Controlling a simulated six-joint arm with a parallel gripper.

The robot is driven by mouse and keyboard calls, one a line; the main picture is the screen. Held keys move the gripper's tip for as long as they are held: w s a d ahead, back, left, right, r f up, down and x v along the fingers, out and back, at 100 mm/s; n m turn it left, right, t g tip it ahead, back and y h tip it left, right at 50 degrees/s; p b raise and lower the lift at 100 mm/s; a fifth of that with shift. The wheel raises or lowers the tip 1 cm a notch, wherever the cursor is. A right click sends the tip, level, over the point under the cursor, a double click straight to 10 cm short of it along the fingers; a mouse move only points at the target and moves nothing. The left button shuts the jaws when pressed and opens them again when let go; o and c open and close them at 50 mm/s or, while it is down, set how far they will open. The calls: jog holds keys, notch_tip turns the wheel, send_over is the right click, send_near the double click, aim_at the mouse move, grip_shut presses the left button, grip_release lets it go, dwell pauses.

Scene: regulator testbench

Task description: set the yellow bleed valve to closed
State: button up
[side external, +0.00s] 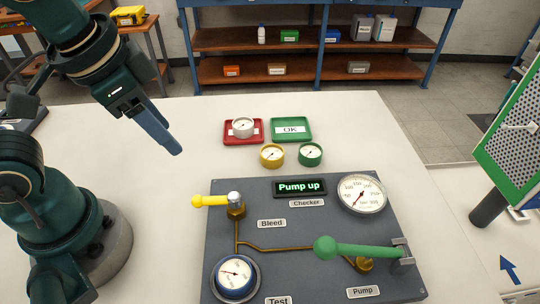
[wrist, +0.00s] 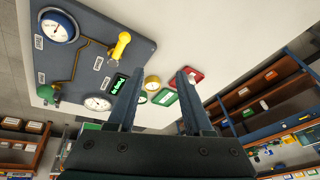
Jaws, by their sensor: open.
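The yellow bleed valve handle (side external: 211,201) is on the upper left of the dark testbench panel (side external: 300,212). It points left from its brass fitting (side external: 236,210), across the line of the brass pipe that runs down from the fitting. The handle also shows in the wrist view (wrist: 122,45). My gripper (side external: 172,146) is above the white table, up and to the left of the handle and apart from it. In the wrist view its two fingers (wrist: 160,85) are spread with nothing held between them.
A green pump lever (side external: 360,249) lies across the panel's right side. A blue gauge (side external: 235,277) sits lower left, a white gauge (side external: 361,194) upper right. The display (side external: 299,187) reads "Pump up". Small gauges and red (side external: 229,138) and green (side external: 291,138) trays stand behind the panel.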

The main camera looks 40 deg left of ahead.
aim_at(200, 199)
jog(key=shift+s+d+f+m+g+y, duration=0.1)
jog(key=shift+d+f+m+g+y, duration=0.2)
jog(key=shift+d+f+m, duration=1)
jog(key=shift+d+f+m+g+y, duration=0.1)
jog(key=shift+d+f+m+g, duration=0.45)
jog(key=shift+f, duration=1.3)
jog(key=shift+s+d+f+m+g+y, duration=0.1)
jog(key=shift+d+f+m+g+y, duration=0.15)
jog(key=shift+d+f+m, duration=1.05)
jog(key=shift+a+f+n, duration=0.3)
jog(key=shift+n, duration=0.05)
grip_shut()
